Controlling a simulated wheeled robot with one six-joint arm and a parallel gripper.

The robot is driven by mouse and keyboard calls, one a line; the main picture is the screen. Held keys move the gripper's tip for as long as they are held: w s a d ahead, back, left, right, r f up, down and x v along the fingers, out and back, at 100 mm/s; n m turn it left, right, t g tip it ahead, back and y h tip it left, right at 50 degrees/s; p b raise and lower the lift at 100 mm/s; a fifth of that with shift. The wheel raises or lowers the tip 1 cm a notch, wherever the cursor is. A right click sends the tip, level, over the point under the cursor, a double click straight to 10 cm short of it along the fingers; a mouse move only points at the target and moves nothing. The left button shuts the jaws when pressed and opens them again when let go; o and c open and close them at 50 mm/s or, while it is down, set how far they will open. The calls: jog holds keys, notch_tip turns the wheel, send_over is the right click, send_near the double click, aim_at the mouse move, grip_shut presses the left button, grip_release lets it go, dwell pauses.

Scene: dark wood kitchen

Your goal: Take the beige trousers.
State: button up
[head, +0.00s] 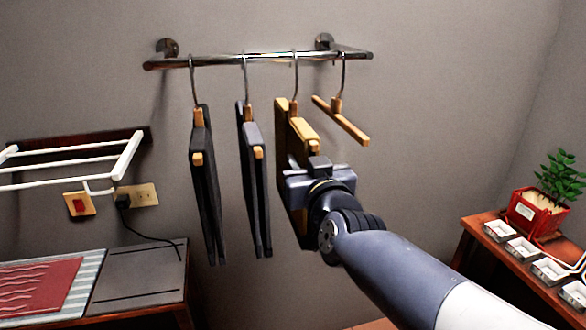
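The tan-brown trousers (283,150), the closest to beige here, hang folded on the third wooden hanger (303,130) from the left. The hanger hooks over a metal wall rail (220,59). My gripper (308,172) is right at the trousers, at their right side just below the hanger's bar. It hides part of them and their lower right edge. The fingertips are hidden or too small to make out, so I cannot tell whether they are open, shut or touching the cloth.
Two dark trousers, one black (204,190) and one dark grey (255,190), hang to the left. An empty wooden hanger (340,120) hangs to the right. A white drying rack (70,165) is at the left. A shelf with a potted plant (558,175) and small white dishes is at the right.

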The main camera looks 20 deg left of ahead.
grip_shut()
jog(key=shift+r, duration=0.2)
dwell(0.4)
